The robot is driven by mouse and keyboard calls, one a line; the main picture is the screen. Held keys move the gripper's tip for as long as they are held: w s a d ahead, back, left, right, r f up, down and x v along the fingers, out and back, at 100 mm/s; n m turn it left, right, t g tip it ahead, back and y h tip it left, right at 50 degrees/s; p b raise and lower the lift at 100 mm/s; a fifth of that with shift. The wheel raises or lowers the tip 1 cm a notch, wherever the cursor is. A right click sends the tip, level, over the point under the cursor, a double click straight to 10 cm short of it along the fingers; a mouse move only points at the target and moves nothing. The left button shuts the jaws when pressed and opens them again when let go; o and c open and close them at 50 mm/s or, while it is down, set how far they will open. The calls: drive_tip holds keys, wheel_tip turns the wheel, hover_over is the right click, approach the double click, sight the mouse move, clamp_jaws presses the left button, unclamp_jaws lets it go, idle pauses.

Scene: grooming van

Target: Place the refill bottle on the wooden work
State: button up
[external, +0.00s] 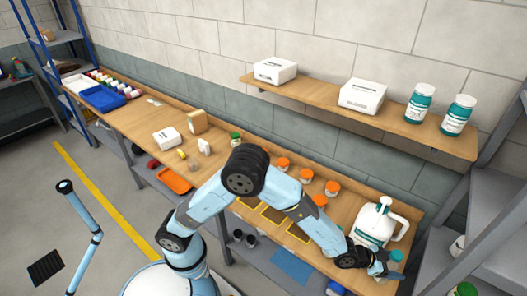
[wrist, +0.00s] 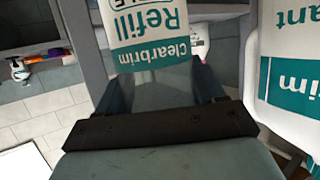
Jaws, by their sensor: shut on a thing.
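The refill bottle (wrist: 145,32), white with a teal label reading "Clearbrim Refill", fills the space beyond my gripper (wrist: 165,85) in the wrist view, upside down in that picture. My gripper is shut on it. In the external view my gripper (external: 380,266) is at the near right end of the wooden work bench (external: 140,122), in front of a large white jug (external: 375,221). There the bottle is mostly hidden by my gripper; a small teal part (external: 397,256) shows beside it. I cannot tell whether the bottle touches the bench.
The white jug also shows close on the right of the wrist view (wrist: 290,75). Several orange-lidded jars (external: 306,175) stand along the bench back. A wall shelf (external: 420,126) holds white boxes and two teal bottles. Grey racking (external: 490,225) stands at the right.

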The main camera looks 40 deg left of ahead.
drive_tip(key=shift+w+d+f, duration=0.3)
drive_tip(key=shift+d+f, duration=0.1)
drive_tip(key=shift+f, duration=1.6)
drive_tip(key=shift+f, duration=0.1)
drive_tip(key=o, duration=1)
drive_tip(key=shift+s+a, duration=0.1)
drive_tip(key=v, duration=1.1)
drive_tip(key=shift+s+a+r, duration=0.2)
drive_tip(key=shift+a, duration=0.1)
